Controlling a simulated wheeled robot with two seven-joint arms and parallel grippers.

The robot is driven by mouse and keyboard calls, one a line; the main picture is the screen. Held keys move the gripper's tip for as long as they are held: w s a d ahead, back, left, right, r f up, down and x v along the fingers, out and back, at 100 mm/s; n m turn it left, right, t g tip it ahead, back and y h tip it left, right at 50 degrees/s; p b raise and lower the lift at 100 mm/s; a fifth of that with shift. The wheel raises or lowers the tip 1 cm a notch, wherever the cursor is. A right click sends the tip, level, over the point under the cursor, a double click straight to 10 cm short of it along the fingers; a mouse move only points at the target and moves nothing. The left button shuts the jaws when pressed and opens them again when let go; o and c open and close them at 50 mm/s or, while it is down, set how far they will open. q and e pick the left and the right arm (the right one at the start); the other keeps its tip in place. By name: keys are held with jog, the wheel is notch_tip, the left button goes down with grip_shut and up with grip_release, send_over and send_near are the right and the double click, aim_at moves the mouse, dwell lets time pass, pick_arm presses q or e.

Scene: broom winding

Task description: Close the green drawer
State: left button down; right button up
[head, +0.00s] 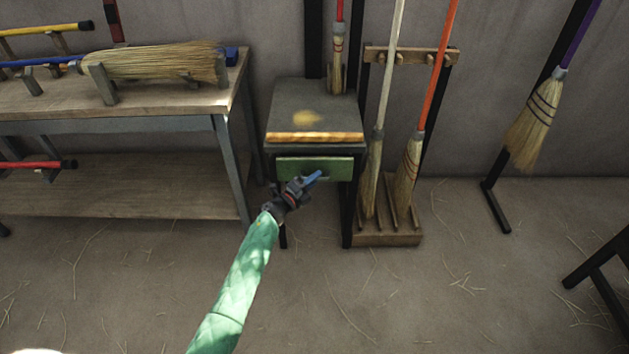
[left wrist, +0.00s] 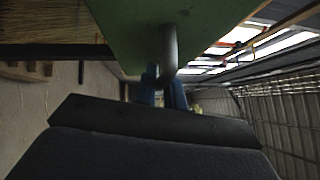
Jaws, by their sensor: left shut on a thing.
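The green drawer (head: 315,168) sits under the top of a small dark stand in the head view. Its green front fills the upper middle of the left wrist view (left wrist: 120,25), with a grey bar handle (left wrist: 169,55) on it. My left gripper (head: 312,179) is at the lower part of the drawer front. Its blue fingers (left wrist: 165,92) are shut on the handle in the left wrist view. The head view does not show clearly how far the drawer stands out. My right gripper is not in view.
The small stand (head: 312,98) has a wooden front edge. A workbench (head: 150,112) with a straw broom head (head: 150,62) stands to its left. A broom rack (head: 390,240) with upright brooms is close on its right. The floor in front is clear apart from loose straw.

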aim_at(315, 171)
pick_arm(q)
jog(key=w+b, duration=0.1)
jog(key=w, duration=0.2)
jog(key=shift+w, duration=0.1)
jog(key=c, duration=1.5)
grip_release()
jog(key=shift+w, duration=0.1)
